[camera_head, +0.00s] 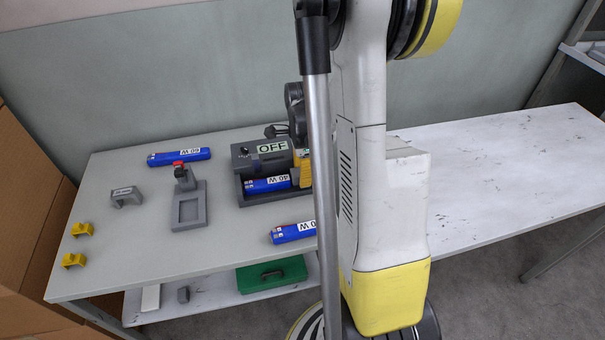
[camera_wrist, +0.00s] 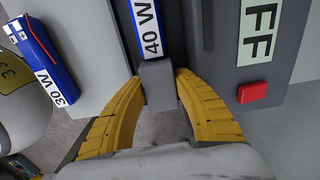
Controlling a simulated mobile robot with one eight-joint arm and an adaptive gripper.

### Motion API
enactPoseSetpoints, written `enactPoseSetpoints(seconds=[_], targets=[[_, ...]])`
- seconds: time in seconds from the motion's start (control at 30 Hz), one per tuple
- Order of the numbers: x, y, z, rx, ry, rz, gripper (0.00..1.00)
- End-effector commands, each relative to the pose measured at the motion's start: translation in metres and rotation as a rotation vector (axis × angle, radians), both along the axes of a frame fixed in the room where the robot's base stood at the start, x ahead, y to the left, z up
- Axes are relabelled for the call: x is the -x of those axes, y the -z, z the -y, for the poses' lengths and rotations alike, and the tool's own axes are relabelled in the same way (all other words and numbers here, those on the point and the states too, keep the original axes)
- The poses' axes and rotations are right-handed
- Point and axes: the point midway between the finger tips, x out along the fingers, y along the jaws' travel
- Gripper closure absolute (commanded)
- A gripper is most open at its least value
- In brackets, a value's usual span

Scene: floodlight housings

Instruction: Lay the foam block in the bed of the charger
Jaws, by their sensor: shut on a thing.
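The charger (camera_head: 272,147) is a dark grey unit with an OFF label, standing toward the right of the visible table; its label and red button also show in the wrist view (camera_wrist: 220,75). A blue 40 W battery (camera_head: 267,185) lies in its bed, the long channel along the front. My gripper (camera_wrist: 157,88) is shut on a small grey block, which looks like the foam block (camera_wrist: 157,78). The block is at the end of the 40 W battery in the wrist view; whether it touches the bed I cannot tell. In the head view, my arm hides the block.
A blue 30 W battery (camera_wrist: 45,60) lies in front of the charger, partly behind my arm in the head view. A grey recessed stand (camera_head: 189,212), a 60 W battery (camera_head: 180,157), a grey clip (camera_head: 126,196) and two yellow clips (camera_head: 82,230) are left. A green case (camera_head: 270,275) is on the lower shelf.

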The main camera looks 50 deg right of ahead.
Motion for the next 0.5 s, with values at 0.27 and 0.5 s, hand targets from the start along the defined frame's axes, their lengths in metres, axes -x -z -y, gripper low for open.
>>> enactPoseSetpoints(seconds=[0.27, 0.5], targets=[[-0.0001, 0.0034, 0.0001, 0.000, 0.000, 0.000, 0.82], [-0.0001, 0.0031, 0.0001, 0.000, 0.000, 0.000, 0.42]])
